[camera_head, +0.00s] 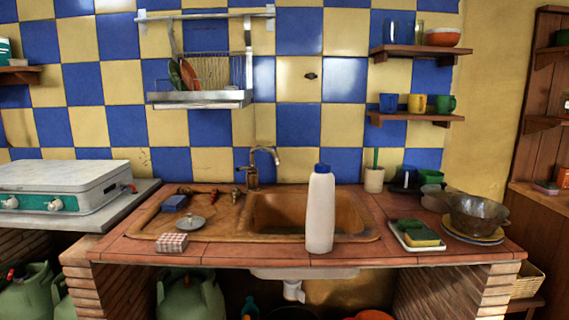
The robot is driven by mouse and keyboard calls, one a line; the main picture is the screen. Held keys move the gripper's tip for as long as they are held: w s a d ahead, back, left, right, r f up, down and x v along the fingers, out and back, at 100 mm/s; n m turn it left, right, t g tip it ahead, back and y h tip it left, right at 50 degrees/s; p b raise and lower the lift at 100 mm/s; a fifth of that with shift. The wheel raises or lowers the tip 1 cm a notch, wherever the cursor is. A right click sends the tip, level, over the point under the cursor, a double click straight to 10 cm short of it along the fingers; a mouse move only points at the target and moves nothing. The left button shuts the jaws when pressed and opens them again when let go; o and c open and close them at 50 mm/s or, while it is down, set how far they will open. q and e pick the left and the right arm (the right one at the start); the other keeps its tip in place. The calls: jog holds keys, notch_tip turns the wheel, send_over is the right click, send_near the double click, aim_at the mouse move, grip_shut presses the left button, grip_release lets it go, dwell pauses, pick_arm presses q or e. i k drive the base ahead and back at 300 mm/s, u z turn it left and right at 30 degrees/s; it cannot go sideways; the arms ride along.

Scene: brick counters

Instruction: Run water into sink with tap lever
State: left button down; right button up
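The tap (254,167) stands behind the sink against the tiled wall, with a curved spout over the basin. Its lever is too small to make out clearly; a small dark part shows near the tap's base. The brown sink basin (270,213) is set in the tiled counter, and no running water shows below the spout. A white bottle with a blue cap (320,212) stands at the front edge and hides part of the basin. Neither of my grippers is in view.
A blue sponge (174,203), a metal lid (190,223) and a checked box (172,242) lie left of the basin. A tray with sponges (417,235) and a metal colander (477,212) stand at right. A dish rack (200,97) hangs above, left of the tap.

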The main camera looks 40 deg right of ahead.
aim_at(249, 168)
jog(key=z, duration=1.5)
jog(key=i, duration=0.15)
jog(key=u, duration=0.05)
